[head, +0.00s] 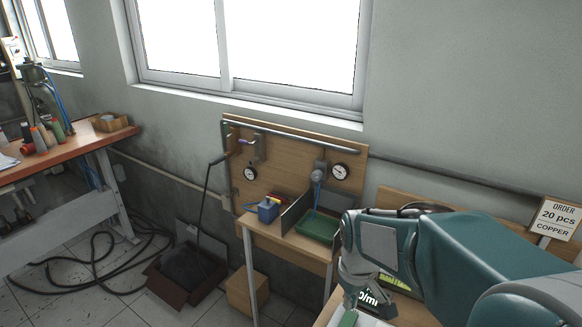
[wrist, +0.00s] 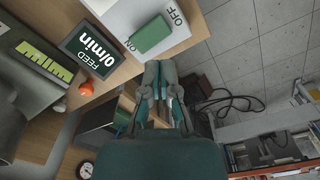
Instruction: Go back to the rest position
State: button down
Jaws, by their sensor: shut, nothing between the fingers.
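My gripper (wrist: 158,78) is shut and empty in the wrist view, its fingertips together just off the edge of a white panel (wrist: 205,22). The panel carries a green switch block (wrist: 150,35) between the words ON and OFF. The block sits nearer ON, and the fingertips appear apart from it. In the head view my gripper (head: 352,297) points down at the lower edge, by the same green block (head: 348,318). My arm fills the lower right and hides part of the bench behind it.
A dark display (wrist: 88,47) reads FEED 0/min, with an orange knob (wrist: 86,89) beside it. A wooden board with gauges (head: 340,171) stands behind a small table holding a green tray (head: 318,226). An open box (head: 187,272) and hoses (head: 95,265) lie on the floor.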

jog(key=s+r+m+t, duration=0.4)
jog(key=s+r, duration=0.6)
jog(key=s, duration=0.3)
jog(key=shift+s+r+m+t, duration=0.2)
jog(key=shift+s+m+t, duration=0.15)
jog(key=shift+t, duration=0.35)
